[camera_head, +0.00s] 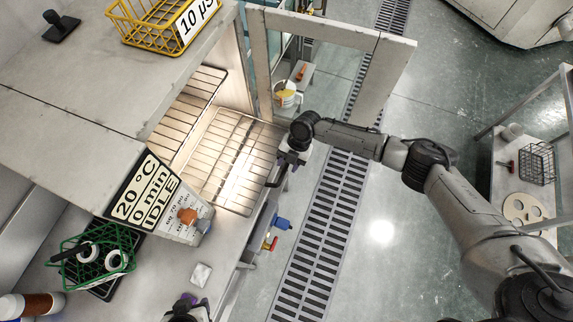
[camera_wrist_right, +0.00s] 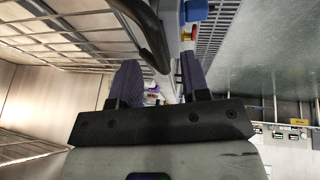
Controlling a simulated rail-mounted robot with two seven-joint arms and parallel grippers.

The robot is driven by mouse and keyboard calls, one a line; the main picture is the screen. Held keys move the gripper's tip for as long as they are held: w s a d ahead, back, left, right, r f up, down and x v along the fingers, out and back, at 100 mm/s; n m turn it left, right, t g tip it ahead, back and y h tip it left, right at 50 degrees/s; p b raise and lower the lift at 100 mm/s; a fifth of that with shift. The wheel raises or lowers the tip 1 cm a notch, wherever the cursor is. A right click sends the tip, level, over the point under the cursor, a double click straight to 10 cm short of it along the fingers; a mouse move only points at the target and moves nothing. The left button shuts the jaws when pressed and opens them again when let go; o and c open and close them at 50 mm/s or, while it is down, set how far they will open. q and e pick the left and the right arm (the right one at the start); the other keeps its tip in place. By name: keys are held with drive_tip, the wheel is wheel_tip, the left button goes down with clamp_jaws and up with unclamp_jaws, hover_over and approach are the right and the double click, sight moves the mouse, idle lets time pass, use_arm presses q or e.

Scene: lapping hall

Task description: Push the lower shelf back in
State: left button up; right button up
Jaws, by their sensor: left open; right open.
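The lower shelf (camera_head: 226,163) is a bright wire rack that sticks out of the open cabinet's front. The upper shelf (camera_head: 188,104) is a similar rack, set further back. My right gripper (camera_head: 291,159) is open beside the lower shelf's right end, with no shelf wire between its fingers. In the right wrist view, its purple-padded fingers (camera_wrist_right: 158,80) are apart, with a black curved bar (camera_wrist_right: 148,36) just beyond them and rack wires (camera_wrist_right: 75,45) to the left. My left gripper (camera_head: 188,303) is open at the bottom edge, over the bench and partly cut off.
The open cabinet door (camera_head: 392,72) stands to the right of the opening. The display panel (camera_head: 145,192) reads 20 °C, 0 min, IDLE. A yellow basket (camera_head: 163,25) sits on top.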

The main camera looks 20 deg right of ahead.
drive_tip(key=shift+x, duration=1)
clamp_jaws()
